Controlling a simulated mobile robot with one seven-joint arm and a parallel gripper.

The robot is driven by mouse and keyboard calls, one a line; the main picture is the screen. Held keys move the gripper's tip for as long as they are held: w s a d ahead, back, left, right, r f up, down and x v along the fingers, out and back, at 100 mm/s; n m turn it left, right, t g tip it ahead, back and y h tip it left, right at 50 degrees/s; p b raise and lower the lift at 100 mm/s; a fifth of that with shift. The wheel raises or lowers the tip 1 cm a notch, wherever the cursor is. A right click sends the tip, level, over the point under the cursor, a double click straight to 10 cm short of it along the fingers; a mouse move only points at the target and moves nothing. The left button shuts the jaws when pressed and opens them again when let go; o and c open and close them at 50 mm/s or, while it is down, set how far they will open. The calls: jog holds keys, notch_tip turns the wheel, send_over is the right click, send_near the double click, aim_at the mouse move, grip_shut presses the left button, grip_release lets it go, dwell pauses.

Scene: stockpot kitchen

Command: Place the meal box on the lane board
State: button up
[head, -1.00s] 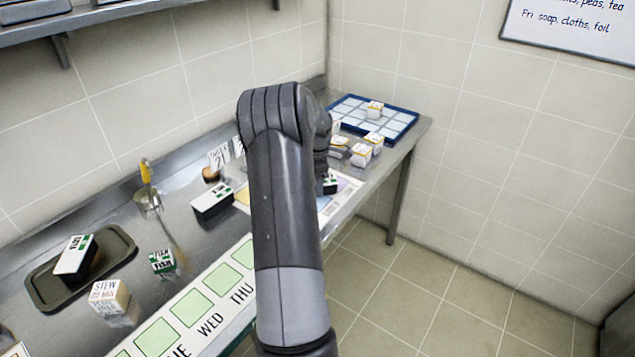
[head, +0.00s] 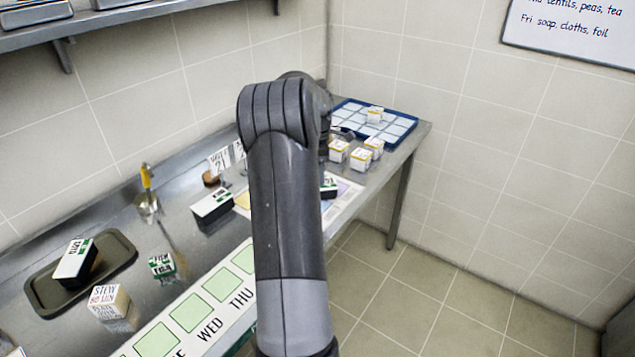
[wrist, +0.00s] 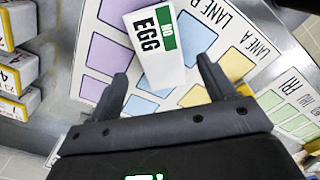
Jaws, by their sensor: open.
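A box with a white top, green label and the word EGG (wrist: 153,48) stands on the lane board (wrist: 262,15), over its blue strip, between the purple and yellow ones. My gripper (wrist: 158,82) is open, its fingers spread to either side of the box's near end, with gaps showing. In the head view my arm hides most of the gripper and part of the box (head: 329,187); the lane board (head: 345,197) shows to its right. A similar black-sided box (head: 212,207) is by the board's left edge.
A blue gridded tray (head: 401,130) with a small box stands at the counter's far end, several yellow-and-white boxes (head: 361,158) before it. A dark tray (head: 45,290) holds another box at left. A day strip (head: 178,330) runs along the front edge.

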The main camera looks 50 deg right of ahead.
jog(key=w+a+r+m+t, duration=0.15)
jog(key=w+a+r, duration=0.25)
jog(key=a+r, duration=0.8)
jog(key=a+r+m+t, duration=0.1)
jog(key=a+r, duration=0.2)
jog(key=a, duration=0.5)
jog(key=a+r+m, duration=0.2)
jog(key=a+r, duration=0.1)
jog(key=a, duration=0.6)
jog(key=s+a+f+m+t, duration=0.1)
jog(key=s+a+m, duration=0.1)
jog(key=s+a, duration=0.6)
jog(key=s+a+f+m+t, duration=0.2)
jog(key=s+a, duration=0.6)
jog(key=a, duration=0.8)
jog(key=shift+s+a, duration=0.15)
jog(key=shift+a, duration=0.1)
jog(key=shift+o, duration=0.4)
jog(key=shift+m, duration=0.25)
